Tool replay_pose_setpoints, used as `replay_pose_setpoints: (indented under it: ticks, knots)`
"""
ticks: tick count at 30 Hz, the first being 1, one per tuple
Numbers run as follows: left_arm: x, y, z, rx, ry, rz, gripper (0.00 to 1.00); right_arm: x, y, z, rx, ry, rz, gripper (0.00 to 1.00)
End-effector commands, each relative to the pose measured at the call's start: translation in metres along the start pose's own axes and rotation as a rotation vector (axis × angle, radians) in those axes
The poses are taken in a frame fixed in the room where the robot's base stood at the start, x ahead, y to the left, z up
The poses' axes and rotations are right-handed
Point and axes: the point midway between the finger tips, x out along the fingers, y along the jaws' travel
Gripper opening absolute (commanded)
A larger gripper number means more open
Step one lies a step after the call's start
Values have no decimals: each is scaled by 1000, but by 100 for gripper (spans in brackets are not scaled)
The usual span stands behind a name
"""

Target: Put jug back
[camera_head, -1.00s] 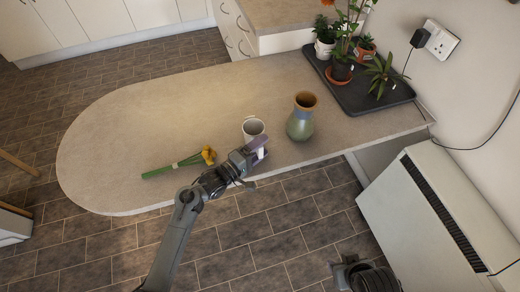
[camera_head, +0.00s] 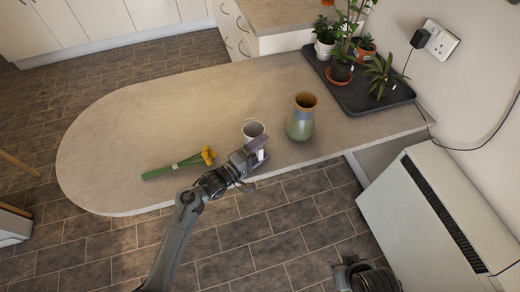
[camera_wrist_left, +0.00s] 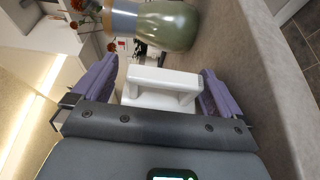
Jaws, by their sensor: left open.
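My left gripper (camera_head: 257,152), with purple fingers, is at the jug's near side. In the left wrist view the gripper (camera_wrist_left: 158,78) is open, with one finger on each side of the jug's white, squared handle (camera_wrist_left: 162,88). I cannot tell whether either finger touches it. The fingers partly cover the jug in the head view. My right gripper's fingers do not show.
A green-blue vase (camera_head: 301,117) stands close right of the jug. Yellow flowers with green stems (camera_head: 178,163) lie to the left. A dark tray (camera_head: 394,96) with potted plants is at the back right. The worktop's left half (camera_head: 120,130) is mostly clear.

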Motion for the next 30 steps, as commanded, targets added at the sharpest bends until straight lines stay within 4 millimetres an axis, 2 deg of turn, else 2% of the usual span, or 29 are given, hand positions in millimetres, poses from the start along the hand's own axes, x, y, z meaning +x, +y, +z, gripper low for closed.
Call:
replay_pose_setpoints:
  ticks: [5, 18, 24, 30]
  knots:
    - [-20, -1, 0, -1, 1, -2, 100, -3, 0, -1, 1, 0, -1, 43]
    - [-97, 0, 0, 1, 0, -2, 100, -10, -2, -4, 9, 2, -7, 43]
    - [-115, 0, 0, 0, 0, -1, 100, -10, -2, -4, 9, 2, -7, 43]
    - [-120, 0, 0, -1, 0, -1, 100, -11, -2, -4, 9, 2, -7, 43]
